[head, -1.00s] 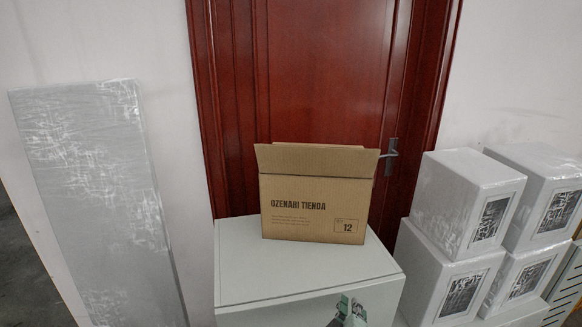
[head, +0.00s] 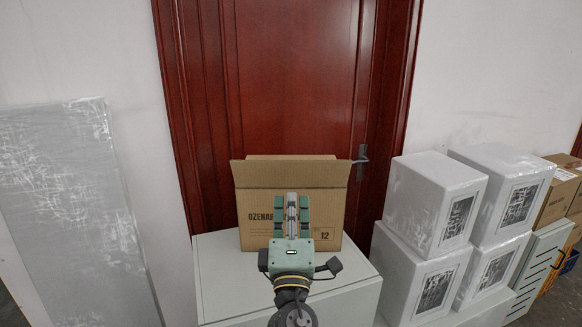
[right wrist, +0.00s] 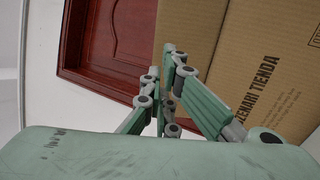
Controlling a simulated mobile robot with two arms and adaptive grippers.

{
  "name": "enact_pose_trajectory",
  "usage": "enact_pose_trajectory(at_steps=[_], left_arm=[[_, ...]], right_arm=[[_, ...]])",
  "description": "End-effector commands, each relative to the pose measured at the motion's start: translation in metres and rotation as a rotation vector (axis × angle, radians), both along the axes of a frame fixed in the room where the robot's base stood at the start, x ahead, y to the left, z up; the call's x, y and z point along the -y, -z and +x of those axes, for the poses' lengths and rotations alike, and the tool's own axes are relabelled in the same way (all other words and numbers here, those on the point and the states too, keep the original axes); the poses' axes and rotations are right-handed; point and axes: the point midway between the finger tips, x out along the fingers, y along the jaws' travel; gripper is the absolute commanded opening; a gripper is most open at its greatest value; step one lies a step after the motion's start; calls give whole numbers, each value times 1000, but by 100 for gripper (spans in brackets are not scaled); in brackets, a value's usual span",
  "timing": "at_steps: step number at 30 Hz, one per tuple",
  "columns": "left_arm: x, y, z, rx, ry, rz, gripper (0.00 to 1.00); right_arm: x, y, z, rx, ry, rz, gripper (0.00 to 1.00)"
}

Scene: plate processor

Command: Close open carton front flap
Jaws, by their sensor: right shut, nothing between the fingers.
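The brown carton (head: 255,212) stands upright on a white cabinet, its printed front facing me. Its front flap (head: 325,174) is open, standing up along the top edge and flaring toward me; another flap edge (head: 290,157) shows just behind it. My right gripper (head: 291,198) is shut and empty, pointing up the carton's front and hiding part of the print. Its fingertips reach about the flap's lower edge; I cannot tell whether they touch. In the right wrist view the shut fingers (right wrist: 170,58) lie beside the carton face (right wrist: 262,85). My left gripper is not in view.
The white cabinet top (head: 215,250) has a little free room around the carton. A red door (head: 295,80) with a handle (head: 361,160) is behind. Wrapped white boxes (head: 430,200) are stacked at right, and a wrapped panel (head: 75,210) leans at left.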

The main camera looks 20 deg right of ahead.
Motion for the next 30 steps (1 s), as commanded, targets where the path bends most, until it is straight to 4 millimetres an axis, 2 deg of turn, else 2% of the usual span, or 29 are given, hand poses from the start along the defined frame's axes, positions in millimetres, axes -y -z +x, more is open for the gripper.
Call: enact_pose_trajectory(at_steps=[1, 3, 12, 18, 30], left_arm=[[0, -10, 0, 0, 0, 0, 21], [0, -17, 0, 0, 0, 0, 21], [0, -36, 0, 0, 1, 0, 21], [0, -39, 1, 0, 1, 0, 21], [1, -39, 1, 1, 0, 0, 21]], right_arm=[[3, -11, 11, 0, 1, -2, 0], [7, -17, 24, 1, 0, -1, 0], [20, -33, 66, 0, 0, 0, 0], [23, -35, 76, -1, -1, 2, 0], [24, -35, 77, -2, -1, 4, 0]])
